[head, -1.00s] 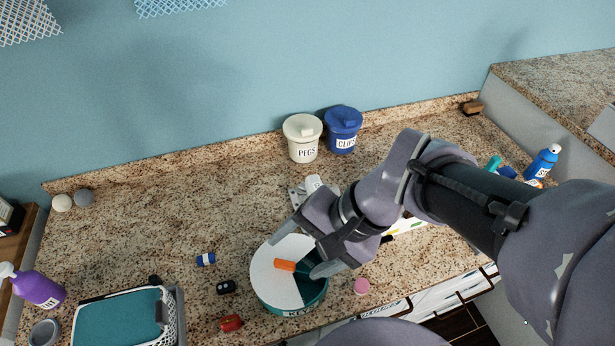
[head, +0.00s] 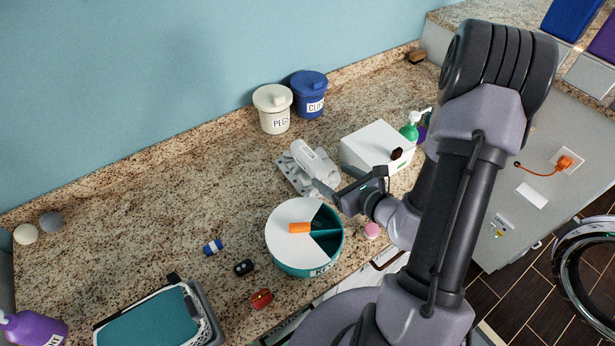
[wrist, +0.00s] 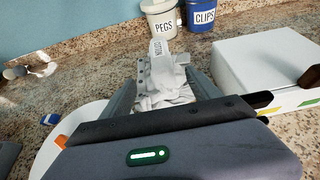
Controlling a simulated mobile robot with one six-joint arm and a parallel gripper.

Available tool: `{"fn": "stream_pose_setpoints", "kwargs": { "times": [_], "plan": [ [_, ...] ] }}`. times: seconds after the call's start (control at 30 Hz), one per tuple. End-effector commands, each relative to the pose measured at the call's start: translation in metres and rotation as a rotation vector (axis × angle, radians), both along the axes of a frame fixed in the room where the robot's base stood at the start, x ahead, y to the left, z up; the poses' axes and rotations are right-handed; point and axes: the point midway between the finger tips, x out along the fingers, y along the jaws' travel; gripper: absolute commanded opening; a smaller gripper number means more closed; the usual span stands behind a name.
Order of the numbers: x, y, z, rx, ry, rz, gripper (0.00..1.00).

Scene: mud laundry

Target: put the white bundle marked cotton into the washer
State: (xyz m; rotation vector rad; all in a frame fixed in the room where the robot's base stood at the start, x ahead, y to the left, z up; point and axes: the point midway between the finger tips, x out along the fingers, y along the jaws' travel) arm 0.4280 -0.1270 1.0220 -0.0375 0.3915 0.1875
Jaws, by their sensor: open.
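The white bundle (head: 313,160) lies on a pale grey perforated stand on the counter, left of a white box. In the wrist view the bundle (wrist: 166,84) looks crumpled, with a cotton label on its upright far part. My gripper (head: 345,189) is open at the bundle's near right side. In the wrist view its fingers flank the near part of the bundle; I cannot tell whether they touch it. A round chrome-rimmed door (head: 567,262), apparently the washer's, stands open at the right edge, partly cut off.
The white box (head: 372,143) stands close right of my gripper. A round teal-and-white keys container (head: 290,250) sits in front. The pegs tub (head: 273,112) and clips tub (head: 309,97) stand behind. Small items lie front left; the left counter is mostly clear.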

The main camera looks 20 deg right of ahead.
Motion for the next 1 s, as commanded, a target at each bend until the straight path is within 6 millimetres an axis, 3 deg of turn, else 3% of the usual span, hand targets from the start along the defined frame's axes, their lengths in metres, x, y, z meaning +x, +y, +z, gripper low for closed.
{"fn": "stream_pose_setpoints", "kwargs": {
  "times": [0.03,0.2,0.43,0.63,0.9,1.0],
  "plan": [
    [0.012,0.003,-0.011,-0.003,-0.002,0.007,0.71],
    [0.047,0.011,-0.02,-0.001,0.0,0.006,0.71],
    [0.072,0.014,-0.028,0.0,-0.001,0.004,0.71],
    [0.11,0.018,-0.038,-0.001,0.0,0.005,0.71],
    [0.117,0.019,-0.04,0.001,0.001,0.002,0.71],
    [0.117,0.019,-0.04,0.0,0.001,0.002,0.53]
  ]
}}
